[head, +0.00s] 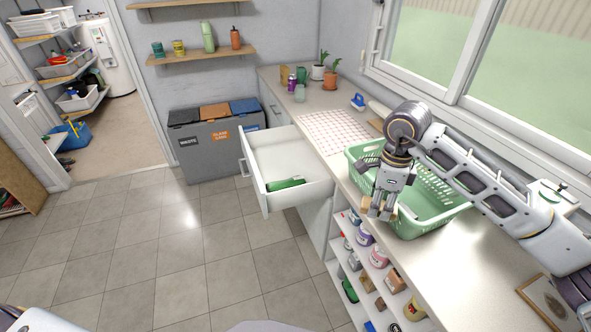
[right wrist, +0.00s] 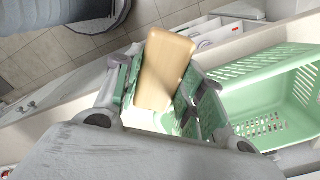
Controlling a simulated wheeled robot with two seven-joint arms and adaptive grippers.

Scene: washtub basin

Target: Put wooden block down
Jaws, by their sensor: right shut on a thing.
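My right gripper (head: 379,211) is shut on a light wooden block (right wrist: 165,72). In the head view the gripper points down at the front left rim of the green basket (head: 438,187), near the counter's front edge. Only a little of the block shows between the fingers there. In the right wrist view the block is gripped between the finger pads, with the basket (right wrist: 262,108) beside it on the right. I cannot tell whether the block touches the counter or the basket. My left gripper is not in view.
An open drawer (head: 262,165) holding a green object (head: 285,184) sticks out left of the basket. A checkered mat (head: 335,131) and potted plants (head: 330,80) stand farther back on the counter (head: 455,255). Shelves with several jars (head: 378,257) lie below.

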